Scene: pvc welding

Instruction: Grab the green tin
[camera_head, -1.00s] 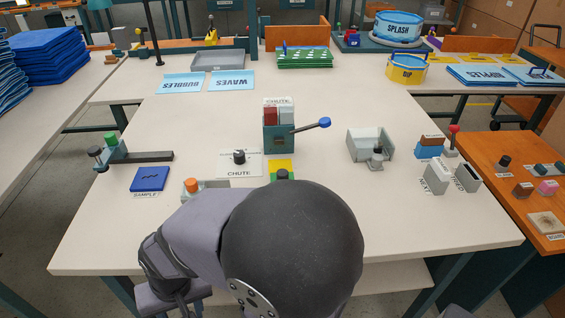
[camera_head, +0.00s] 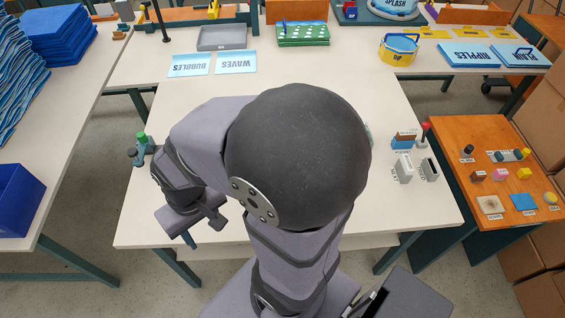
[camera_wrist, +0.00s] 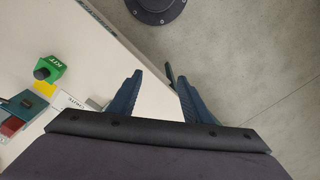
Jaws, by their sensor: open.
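A small green tin (camera_wrist: 51,70) with a black knob and the letters KIT shows at the left of the wrist view. It sits on the pale table beside a yellow patch (camera_wrist: 44,89). In the head view my arm hides it. My gripper (camera_wrist: 160,80) is open and empty, its two dark blue fingers apart, with the table's edge and grey floor beyond them. The tin is to the left of the fingers and clear of them. In the head view my gripper (camera_head: 204,232) hangs by the near edge of the table, left of my arm's large dark joint.
A dark teal box with a red part (camera_wrist: 12,126) stands near the tin. A green-topped device (camera_head: 141,140) is at the table's left edge. Grey labelled blocks (camera_head: 403,168) stand at the right.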

